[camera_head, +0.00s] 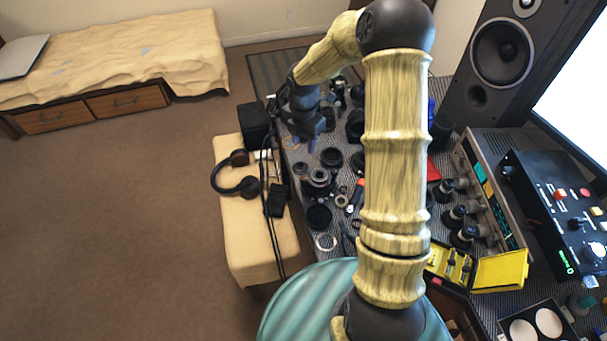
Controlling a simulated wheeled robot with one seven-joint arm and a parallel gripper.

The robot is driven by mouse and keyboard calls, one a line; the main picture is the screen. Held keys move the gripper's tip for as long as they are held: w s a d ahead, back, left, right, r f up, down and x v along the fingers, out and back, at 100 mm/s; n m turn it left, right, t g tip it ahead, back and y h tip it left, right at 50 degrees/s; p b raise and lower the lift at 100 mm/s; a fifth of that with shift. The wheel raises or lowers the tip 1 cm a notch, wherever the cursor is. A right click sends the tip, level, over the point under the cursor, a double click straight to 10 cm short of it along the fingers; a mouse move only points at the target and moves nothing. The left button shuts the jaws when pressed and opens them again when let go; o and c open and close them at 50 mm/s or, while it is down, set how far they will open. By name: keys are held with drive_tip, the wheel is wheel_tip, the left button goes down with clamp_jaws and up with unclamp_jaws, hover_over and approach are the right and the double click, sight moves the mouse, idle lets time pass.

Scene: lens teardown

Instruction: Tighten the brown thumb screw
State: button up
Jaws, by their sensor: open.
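My gripper (311,144) points down over the far left part of the cluttered workbench, above several dark lens parts. Its fingertips are small and dark in this view, and the jaws look empty. I cannot pick out the brown thumb screw; it is too small to tell among the parts, or hidden behind my arm. A metal-rimmed lens part (319,177) lies on the bench close in front of my gripper. I cannot tell whether the fingertips touch anything.
Headphones (237,184) lie on a cream bench (262,258) at the left. A yellow case (499,270), a black control box (565,215) and a speaker (497,55) stand at the right. The carpet at left is clear.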

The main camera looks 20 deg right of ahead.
sight(304, 178)
wheel_tip(304, 178, down, 16)
drive_tip(key=shift+d+f+p, duration=0.1)
drive_tip(key=shift+f+p, duration=0.1)
drive_tip(key=shift+p, duration=0.85)
clamp_jaws()
